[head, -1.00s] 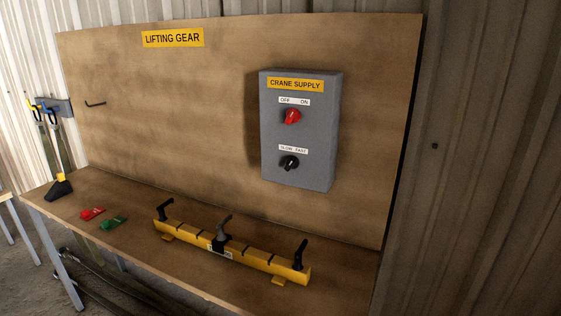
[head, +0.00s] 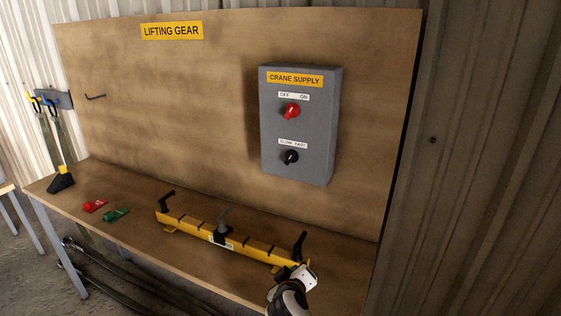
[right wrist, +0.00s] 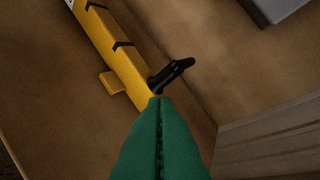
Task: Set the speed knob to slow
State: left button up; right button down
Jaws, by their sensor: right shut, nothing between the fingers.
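The speed knob (head: 290,157) is black and sits low on the grey crane supply box (head: 325,135), under a label (head: 293,144) reading SLOW and FAST. It has a small light mark, but I cannot tell surely which word it points to. My right gripper comes in at the bottom of the head view (head: 292,288), well below the box and near the right end of the yellow beam. In the right wrist view its green fingers (right wrist: 160,100) are shut and empty, close to the beam's black end handle. My left gripper is not in view.
A red knob (head: 290,111) under OFF and ON sits above.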

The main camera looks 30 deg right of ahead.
jog(key=w+r+n+t+h, duration=0.1)
jog(key=w+r+t+h, duration=0.1)
jog(key=w+r, duration=0.6)
jog(key=w+a+r+n+t+h, duration=0.1)
jog(key=w+r+t, duration=0.3)
jog(key=w+r, duration=0.4)
notch_tip(320, 180, up, 5)
jog(key=shift+f+n+h, duration=0.2)
jog(key=shift+n+h, duration=0.3)
jog(key=shift+n, duration=0.1)
jog(key=shift+w+a, duration=0.1)
jog(key=shift+w, duration=0.05)
